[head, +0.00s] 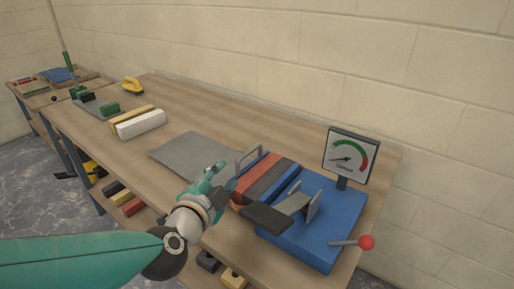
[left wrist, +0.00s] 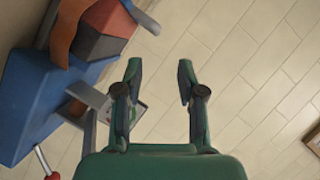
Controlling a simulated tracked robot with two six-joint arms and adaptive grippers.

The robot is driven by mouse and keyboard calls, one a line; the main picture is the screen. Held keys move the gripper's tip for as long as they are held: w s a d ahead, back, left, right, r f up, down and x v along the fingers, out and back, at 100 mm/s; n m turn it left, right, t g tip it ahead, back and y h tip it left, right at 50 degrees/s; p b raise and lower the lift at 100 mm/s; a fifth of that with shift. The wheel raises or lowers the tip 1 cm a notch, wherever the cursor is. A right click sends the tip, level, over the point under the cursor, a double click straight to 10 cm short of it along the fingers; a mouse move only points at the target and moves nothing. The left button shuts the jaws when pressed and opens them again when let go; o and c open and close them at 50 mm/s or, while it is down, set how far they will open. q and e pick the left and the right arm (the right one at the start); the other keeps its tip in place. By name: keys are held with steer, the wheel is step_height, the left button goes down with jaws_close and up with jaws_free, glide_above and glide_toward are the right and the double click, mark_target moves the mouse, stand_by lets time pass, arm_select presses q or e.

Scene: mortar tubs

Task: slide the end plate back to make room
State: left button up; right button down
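The blue press (head: 325,238) stands at the bench's right end, with red and grey blocks (head: 265,178) in a row on it. A small upright grey plate (head: 314,208), which looks like the end plate, stands on the press to the right of the blocks. My left gripper (head: 220,182) is left of the blocks in the head view. In the left wrist view its fingers (left wrist: 159,75) are apart with nothing between them. A grey metal part (left wrist: 92,97) of the press shows beside one finger, partly hidden. My right gripper is not in view.
A gauge (head: 349,157) stands behind the press, and a lever with a red knob (head: 367,242) sticks out at its right. A dark flat piece (head: 266,217) juts toward the front. A grey sheet (head: 190,153) lies on the bench (head: 205,120); white and yellow bars lie farther left.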

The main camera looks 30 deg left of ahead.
arm_select(q)
steer(key=p, duration=0.8)
glide_toward(248, 155)
steer(key=x, duration=1.1)
steer(key=shift+w+a+f, duration=0.1)
steer(key=shift+w+a, duration=0.05)
steer(key=shift+w, duration=0.25)
jaws_close()
